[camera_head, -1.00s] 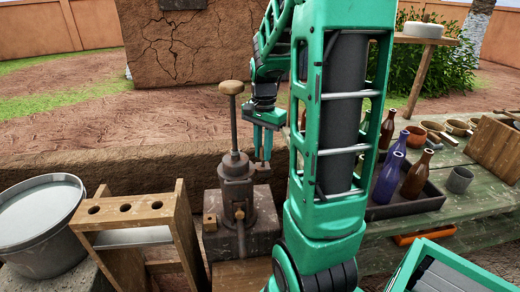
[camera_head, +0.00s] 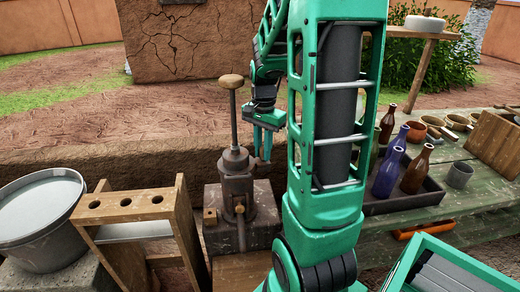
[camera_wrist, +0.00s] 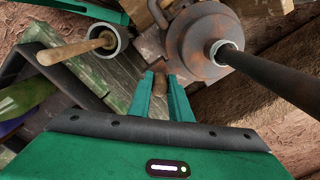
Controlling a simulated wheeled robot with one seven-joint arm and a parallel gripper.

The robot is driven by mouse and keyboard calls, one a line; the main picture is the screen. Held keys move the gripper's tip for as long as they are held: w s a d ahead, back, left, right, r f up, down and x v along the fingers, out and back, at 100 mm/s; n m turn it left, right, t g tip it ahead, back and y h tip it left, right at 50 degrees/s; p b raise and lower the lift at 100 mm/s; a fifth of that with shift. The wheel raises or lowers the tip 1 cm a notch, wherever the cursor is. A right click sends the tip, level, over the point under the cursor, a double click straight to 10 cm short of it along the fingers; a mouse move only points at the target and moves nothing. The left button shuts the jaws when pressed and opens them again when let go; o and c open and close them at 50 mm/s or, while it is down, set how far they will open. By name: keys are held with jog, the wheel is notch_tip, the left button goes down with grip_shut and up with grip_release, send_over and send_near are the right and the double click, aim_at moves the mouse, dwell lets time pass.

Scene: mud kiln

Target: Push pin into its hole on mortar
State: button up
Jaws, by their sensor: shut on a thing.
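The mortar (camera_head: 236,188), a dark, rusty metal body on a stone block, stands left of my arm in the head view. In the wrist view its round top (camera_wrist: 202,38) is just above and right of my fingertips. A long rod (camera_wrist: 275,75) rises from it; in the head view the rod ends in a wooden knob (camera_head: 231,82). My gripper (camera_head: 262,157) points down at the mortar's right side. In the wrist view its green fingers are shut on a small rusty-brown pin (camera_wrist: 159,68), its tip close to the mortar's edge. The hole cannot be made out.
A wooden rack with holes (camera_head: 158,203) and a metal tub (camera_head: 42,245) stand left. The green table (camera_head: 470,195) at right holds a bottle tray (camera_head: 410,205), a grey cup (camera_head: 459,176) and bowls. The wrist view shows a cup with a wooden-handled tool (camera_wrist: 75,52).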

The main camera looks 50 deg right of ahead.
jog(key=shift+f, duration=0.45)
jog(key=o, duration=1)
jog(key=shift+c, duration=0.2)
notch_tip(320, 180, up, 11)
jog(key=shift+w+f, duration=0.1)
